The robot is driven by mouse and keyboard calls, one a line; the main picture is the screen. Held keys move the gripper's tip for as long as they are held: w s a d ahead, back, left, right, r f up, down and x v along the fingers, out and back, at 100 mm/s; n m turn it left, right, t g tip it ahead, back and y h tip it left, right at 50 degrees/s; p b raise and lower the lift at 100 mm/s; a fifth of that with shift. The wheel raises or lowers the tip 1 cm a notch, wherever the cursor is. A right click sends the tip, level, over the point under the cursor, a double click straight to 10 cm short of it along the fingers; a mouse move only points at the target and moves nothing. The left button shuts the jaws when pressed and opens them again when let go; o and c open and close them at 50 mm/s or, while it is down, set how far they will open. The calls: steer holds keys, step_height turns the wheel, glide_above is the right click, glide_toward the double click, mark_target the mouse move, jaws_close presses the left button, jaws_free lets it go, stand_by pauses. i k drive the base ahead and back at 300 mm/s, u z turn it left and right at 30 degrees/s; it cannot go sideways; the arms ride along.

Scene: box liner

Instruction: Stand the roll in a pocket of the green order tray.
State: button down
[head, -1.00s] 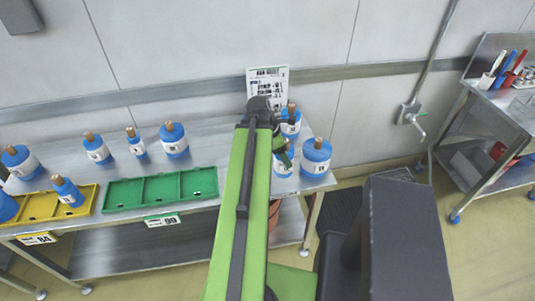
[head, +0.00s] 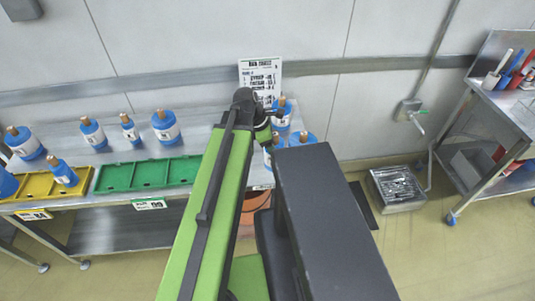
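The green order tray (head: 148,175) lies at the front of the steel table, with its visible pockets empty. Blue rolls with white labels and brown cores stand behind it: one at its right (head: 166,128), a small one in the middle (head: 130,130) and one at its left (head: 93,134). More rolls (head: 282,117) stand at the table's right end, partly hidden by my arm. My gripper (head: 272,118) is beside these right-hand rolls, right of the tray. Its fingers are small and dark, and I cannot tell whether they are open or touch a roll.
A yellow tray (head: 38,187) holding blue rolls stands left of the green one. A printed order sheet (head: 262,78) is on the wall behind. A steel cart (head: 515,115) with tools stands at the right.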

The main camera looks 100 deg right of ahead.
mark_target(116, 178)
steer(key=z, duration=0.4)
steer(key=i, duration=1.05)
steer(key=u, duration=0.2)
